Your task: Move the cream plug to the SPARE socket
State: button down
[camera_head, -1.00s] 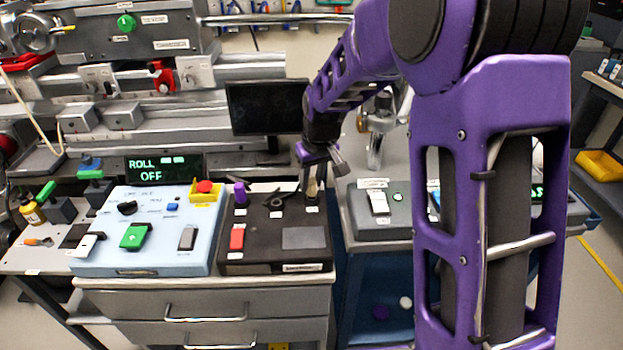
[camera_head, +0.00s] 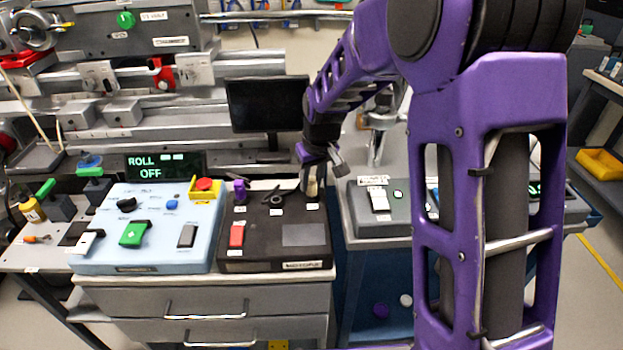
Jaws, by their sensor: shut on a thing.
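My gripper (camera_head: 313,183) is at the back right of the black box, pointing down. It is shut on the cream plug (camera_head: 313,187), which shows as a small pale patch between the fingers. I cannot tell whether the plug is seated in the box or just above it. The black box (camera_head: 262,258) has a purple plug (camera_head: 240,190) at its back left, a black knob or loop (camera_head: 273,198), a red switch (camera_head: 237,236) and a grey plate (camera_head: 303,235). Small white labels sit along its top, too small to read, so I cannot tell which socket is SPARE.
A light blue panel (camera_head: 150,258) with a green switch and red button stands to the left. A grey box (camera_head: 392,230) with a white switch stands to the right, behind my arm. A dark monitor (camera_head: 268,105) stands behind the black box.

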jog(key=shift+f, duration=0.15)
jog(key=c, duration=0.5)
grip_release()
jog(key=shift+c, duration=0.2)
